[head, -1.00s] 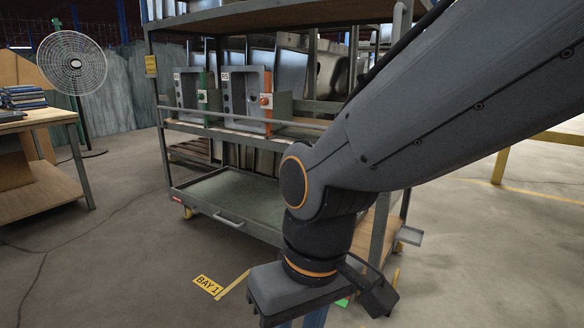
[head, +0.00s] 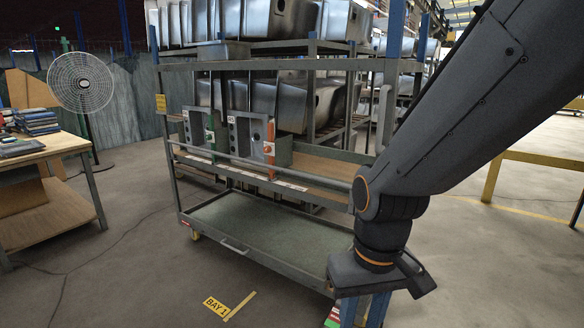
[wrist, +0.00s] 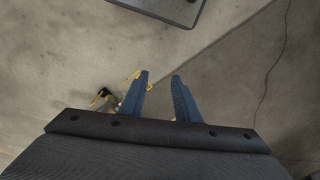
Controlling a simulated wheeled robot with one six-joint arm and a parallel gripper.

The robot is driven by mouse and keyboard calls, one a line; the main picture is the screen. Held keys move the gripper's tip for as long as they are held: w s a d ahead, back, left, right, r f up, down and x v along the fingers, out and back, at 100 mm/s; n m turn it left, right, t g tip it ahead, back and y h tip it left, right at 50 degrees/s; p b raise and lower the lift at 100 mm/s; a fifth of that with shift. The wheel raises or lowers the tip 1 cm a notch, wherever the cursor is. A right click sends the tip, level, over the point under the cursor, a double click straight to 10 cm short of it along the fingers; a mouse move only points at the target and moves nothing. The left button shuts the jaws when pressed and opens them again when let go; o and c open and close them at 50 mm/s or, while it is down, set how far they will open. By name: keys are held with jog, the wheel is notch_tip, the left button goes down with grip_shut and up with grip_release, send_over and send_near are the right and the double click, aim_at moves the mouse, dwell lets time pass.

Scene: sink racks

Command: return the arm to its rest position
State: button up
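My arm reaches in from the upper right of the head view and bends down at the wrist. My gripper (head: 362,310) points down at the lower right, in front of the cart's right end. In the wrist view my gripper (wrist: 159,97) shows two blue fingers, spread apart. The fingertips are cut off at the bottom edge of the head view.
A grey shelf cart (head: 252,250) stands before me, with grey units (head: 243,135) on its middle shelf and steel sinks behind. A wooden table (head: 52,146) and a fan (head: 81,84) are at left. A yellow BAY 1 label (head: 216,307) marks clear floor.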

jog(key=s+d+r+m+p, duration=0.2)
jog(key=d+r+p, duration=0.6)
jog(key=p, duration=0.3)
jog(key=shift+r+h, duration=0.3)
jog(key=shift+r, duration=0.45)
jog(key=shift+s, duration=0.1)
